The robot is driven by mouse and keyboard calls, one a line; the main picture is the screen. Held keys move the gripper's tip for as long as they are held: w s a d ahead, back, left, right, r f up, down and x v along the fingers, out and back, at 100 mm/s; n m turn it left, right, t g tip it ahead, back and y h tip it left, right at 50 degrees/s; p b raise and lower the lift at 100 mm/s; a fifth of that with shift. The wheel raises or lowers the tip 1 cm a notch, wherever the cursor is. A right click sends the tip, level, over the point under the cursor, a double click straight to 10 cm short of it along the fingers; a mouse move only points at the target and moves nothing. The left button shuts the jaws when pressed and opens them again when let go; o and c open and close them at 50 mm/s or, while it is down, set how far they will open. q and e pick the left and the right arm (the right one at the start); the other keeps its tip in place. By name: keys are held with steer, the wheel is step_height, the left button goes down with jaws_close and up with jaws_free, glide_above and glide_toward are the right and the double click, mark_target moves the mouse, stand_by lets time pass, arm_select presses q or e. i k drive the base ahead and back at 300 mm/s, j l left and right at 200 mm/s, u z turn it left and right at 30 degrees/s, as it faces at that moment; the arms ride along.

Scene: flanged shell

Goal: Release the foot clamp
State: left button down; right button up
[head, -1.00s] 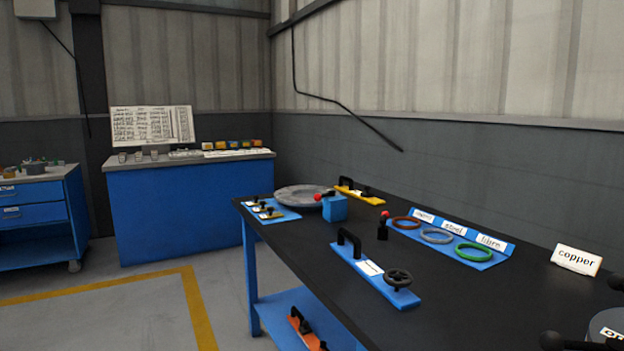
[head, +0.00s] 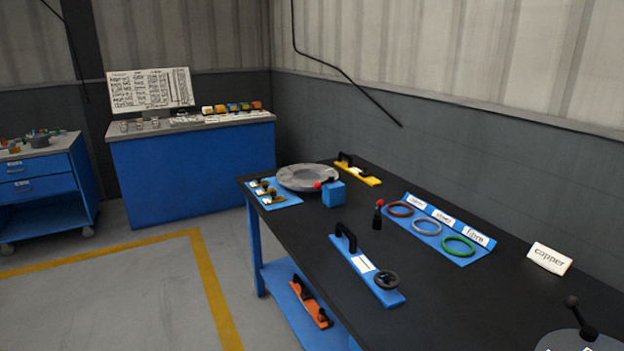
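No part is labelled as the foot clamp, and I cannot tell for certain which one it is. A blue block (head: 333,194) with a red-knobbed lever stands beside the grey flanged disc (head: 308,177) at the far end of the bench. A small black upright lever with a red knob (head: 378,213) stands near the middle of the bench. A grey round part (head: 575,341) with a black ball-ended handle (head: 575,312) is cut off at the bottom right. Neither of my grippers is in view.
The dark bench (head: 460,290) carries a blue bar with a handwheel (head: 386,280), a ring tray (head: 468,252), a yellow handled bar (head: 360,175) and a "copper" card (head: 549,258). An orange tool (head: 311,302) lies on the lower shelf. Floor at left is open.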

mark_target(317, 185)
steer(key=z, duration=0.45)
steer(key=i+j+z, duration=0.2)
steer(key=j, duration=0.2)
steer(key=i+j+z, duration=0.2)
steer(key=j, duration=0.25)
steer(key=j+z, duration=0.25)
steer(key=j, duration=0.2)
steer(key=i+j+z, duration=0.2)
steer(key=j, duration=0.85)
steer(key=i+j, duration=0.15)
steer(key=j, duration=0.9)
steer(key=i+z, duration=0.05)
